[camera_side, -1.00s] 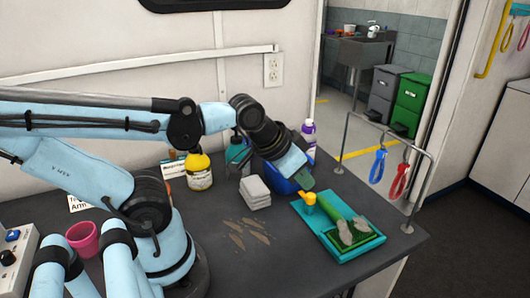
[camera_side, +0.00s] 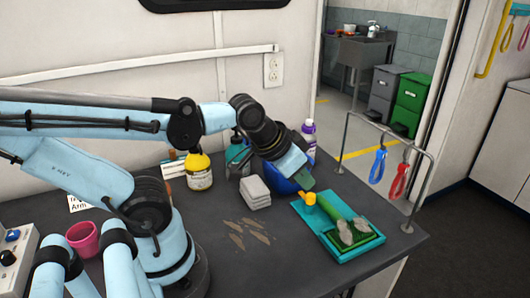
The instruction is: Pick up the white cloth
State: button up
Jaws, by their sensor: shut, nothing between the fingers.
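The white cloth (camera_side: 255,194) looks like a small folded stack on the dark table. It stands left of my gripper. My gripper (camera_side: 307,182) points down and to the right, in front of a blue bowl-like thing (camera_side: 284,186) that it partly hides. It is shut and empty, with its tip to the right of the cloth and apart from it in the picture. I cannot tell its exact height above the table.
A teal tray (camera_side: 352,255) with a green brush (camera_side: 335,206) and grey tufts lies at the right. Yellow (camera_side: 199,172), teal (camera_side: 237,155) and purple (camera_side: 309,131) bottles stand behind. Brown smears (camera_side: 249,232) mark the table in front. A pink cup (camera_side: 84,239) stands at left.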

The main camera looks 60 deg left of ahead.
jog(key=o, duration=1.4)
jog(key=shift+c, duration=0.2)
jog(key=n+g+y, duration=0.1)
jog(key=n+g, duration=0.6)
jog(key=n, duration=1.1)
send_near(255, 184)
jog(key=shift+a+f, duration=0.2)
jog(key=shift+f, duration=2.45)
jog(key=shift+a+f, duration=0.2)
jog(key=shift+f, duration=2.45)
